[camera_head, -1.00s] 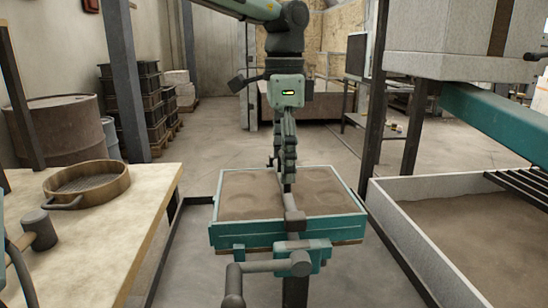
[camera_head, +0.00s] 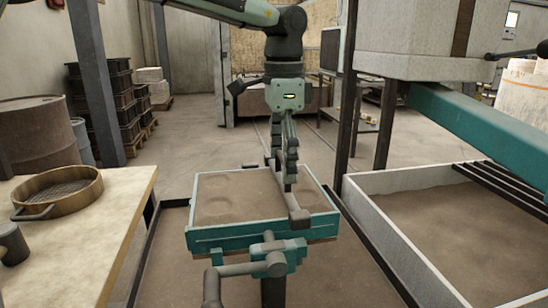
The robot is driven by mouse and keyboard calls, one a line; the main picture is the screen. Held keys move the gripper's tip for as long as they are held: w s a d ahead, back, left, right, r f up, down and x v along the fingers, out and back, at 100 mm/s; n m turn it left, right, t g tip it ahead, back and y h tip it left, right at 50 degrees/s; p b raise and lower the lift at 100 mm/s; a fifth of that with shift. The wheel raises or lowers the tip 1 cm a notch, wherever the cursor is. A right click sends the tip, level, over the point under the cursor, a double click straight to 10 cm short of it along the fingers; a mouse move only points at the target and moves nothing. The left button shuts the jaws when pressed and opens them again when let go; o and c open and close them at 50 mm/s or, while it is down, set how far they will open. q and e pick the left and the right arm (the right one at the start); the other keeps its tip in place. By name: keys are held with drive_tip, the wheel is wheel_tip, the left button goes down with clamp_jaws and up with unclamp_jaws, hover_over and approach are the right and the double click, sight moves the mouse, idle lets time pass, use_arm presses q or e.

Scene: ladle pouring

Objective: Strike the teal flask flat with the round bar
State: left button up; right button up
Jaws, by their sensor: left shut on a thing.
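The teal flask (camera_head: 237,236) is an open rectangular frame filled with brown sand (camera_head: 233,197) showing faint uneven patches. It stands in the middle of the head view. My left gripper (camera_head: 287,172) points down over the right part of the flask, shut on the grey round bar (camera_head: 298,213). The bar runs toward me, its near end over the flask's front rim, right of the middle. I cannot tell whether the bar touches the sand or rim. The gripper hides the bar's far part. My right gripper is not in view.
A grey crank-like handle (camera_head: 235,269) sticks out in front of the flask. A bench (camera_head: 100,225) at left holds a round sieve (camera_head: 75,198) and a dark cylindrical object (camera_head: 12,243). A walled sand bin (camera_head: 383,237) and a teal beam (camera_head: 480,130) are at right.

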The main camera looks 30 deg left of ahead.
sight(319, 184)
use_arm(q)
drive_tip(key=shift+w+d+p, duration=0.3)
drive_tip(key=shift+w+d, duration=0.2)
drive_tip(key=shift+d, duration=0.1)
drive_tip(key=shift+w+d+p, duration=0.85)
drive_tip(key=shift+w+d, duration=0.05)
drive_tip(key=shift+d, duration=0.15)
drive_tip(key=shift+w+d, duration=1)
drive_tip(key=shift+d, duration=0.2)
wheel_tip(319, 184, up, 7)
